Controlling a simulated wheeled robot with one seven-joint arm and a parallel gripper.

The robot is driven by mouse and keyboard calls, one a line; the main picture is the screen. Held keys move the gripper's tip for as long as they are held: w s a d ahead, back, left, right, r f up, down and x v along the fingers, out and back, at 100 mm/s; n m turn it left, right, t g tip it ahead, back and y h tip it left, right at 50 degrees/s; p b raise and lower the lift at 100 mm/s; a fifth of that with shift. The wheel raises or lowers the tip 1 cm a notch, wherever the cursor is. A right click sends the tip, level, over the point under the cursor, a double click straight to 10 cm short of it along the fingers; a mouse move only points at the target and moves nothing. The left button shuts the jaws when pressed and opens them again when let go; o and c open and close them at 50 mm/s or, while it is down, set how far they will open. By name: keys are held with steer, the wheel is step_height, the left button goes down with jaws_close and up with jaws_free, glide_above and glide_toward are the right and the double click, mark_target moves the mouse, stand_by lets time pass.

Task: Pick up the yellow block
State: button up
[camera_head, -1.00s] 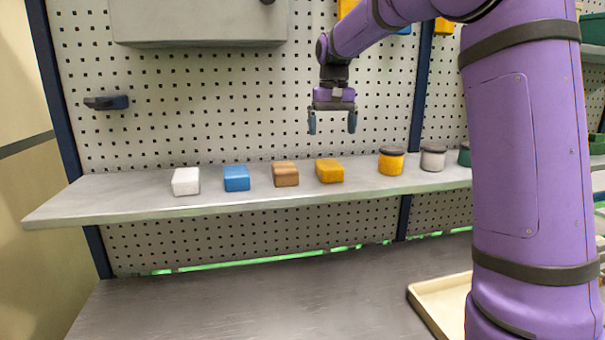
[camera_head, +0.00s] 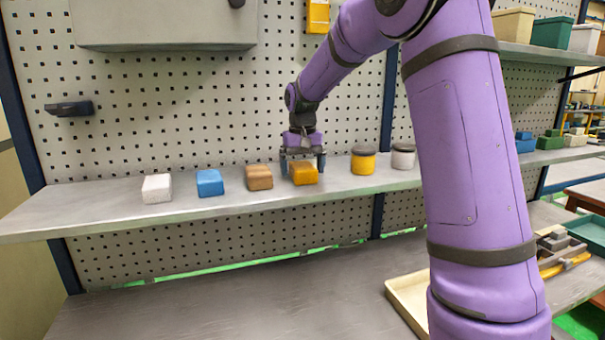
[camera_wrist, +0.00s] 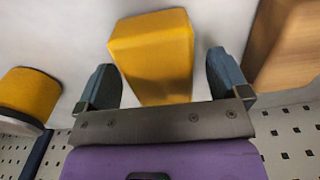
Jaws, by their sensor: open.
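The yellow block (camera_head: 304,174) sits on the grey shelf (camera_head: 100,206), at the right end of a row of blocks. In the wrist view the yellow block (camera_wrist: 153,55) lies between the two fingers, with a visible gap on each side. My gripper (camera_head: 303,164) points down at the block, fingers at its left and right sides. In the wrist view my gripper (camera_wrist: 160,82) is open and holds nothing. The block's lower end is partly hidden by the gripper body there.
A brown block (camera_head: 259,177) is just left of the yellow block. A blue block (camera_head: 210,183) and a white block (camera_head: 157,188) stand further left. A yellow jar with dark lid (camera_head: 363,162) is to the right, then a grey jar (camera_head: 402,157). The perforated back wall (camera_head: 190,100) rises behind.

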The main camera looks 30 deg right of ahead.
steer(key=shift+f, duration=0.4)
steer(key=c, duration=1.1)
steer(key=shift+r, duration=0.15)
